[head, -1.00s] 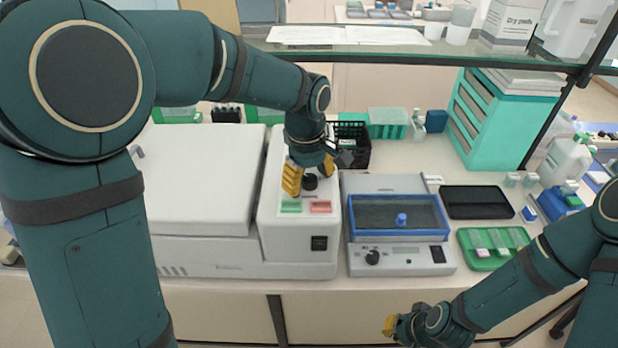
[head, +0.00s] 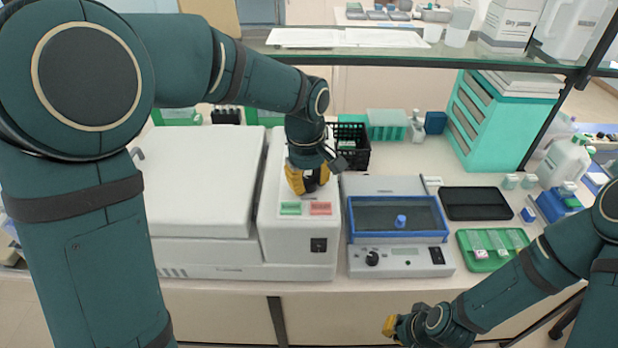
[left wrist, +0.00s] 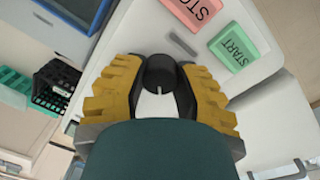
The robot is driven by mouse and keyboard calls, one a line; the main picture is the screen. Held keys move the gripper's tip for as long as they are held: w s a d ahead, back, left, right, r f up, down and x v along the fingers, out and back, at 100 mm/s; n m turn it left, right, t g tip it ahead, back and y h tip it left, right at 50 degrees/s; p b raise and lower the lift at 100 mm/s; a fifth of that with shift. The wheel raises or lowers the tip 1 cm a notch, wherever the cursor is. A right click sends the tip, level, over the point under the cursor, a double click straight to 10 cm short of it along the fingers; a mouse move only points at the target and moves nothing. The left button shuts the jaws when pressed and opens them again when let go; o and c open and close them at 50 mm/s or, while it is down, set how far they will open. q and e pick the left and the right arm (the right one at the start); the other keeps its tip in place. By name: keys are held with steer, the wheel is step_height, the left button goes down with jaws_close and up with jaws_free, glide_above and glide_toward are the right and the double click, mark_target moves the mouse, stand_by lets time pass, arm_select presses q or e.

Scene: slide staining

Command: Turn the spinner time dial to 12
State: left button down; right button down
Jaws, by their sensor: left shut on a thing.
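The spinner (head: 200,185) is a large white machine with a closed lid at the left of the bench. Its black time dial (left wrist: 160,76) has a white pointer line and sits between the yellow fingers of my left gripper (left wrist: 158,88). That gripper, also in the head view (head: 309,181), is shut on the dial from above. In the head view the fingers mostly hide the dial, and I cannot read any scale numbers. A green START button (left wrist: 234,47) and a red STOP button (left wrist: 193,10) are beside the dial. My right gripper (head: 392,326) is low in front of the bench, its fingers unclear.
A device with a blue-rimmed tray (head: 398,238) and its own knob stands right of the spinner. A black wire basket (head: 349,147) is behind the dial. A green slide tray (head: 480,262) and a black tray (head: 476,203) lie further right. A glass shelf (head: 420,54) spans above.

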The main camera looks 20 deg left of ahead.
arm_select(q)
steer(key=m+p, duration=0.1)
steer(key=m, duration=0.3)
steer(key=m+p, duration=0.1)
steer(key=m, duration=0.4)
steer(key=m+p, duration=0.1)
steer(key=m, duration=0.3)
steer(key=shift+g, duration=0.3)
steer(key=shift+m+p, duration=0.55)
steer(key=shift+m, duration=1.95)
steer(key=c, duration=0.6)
jaws_free()
steer(key=shift+w+f, duration=0.1)
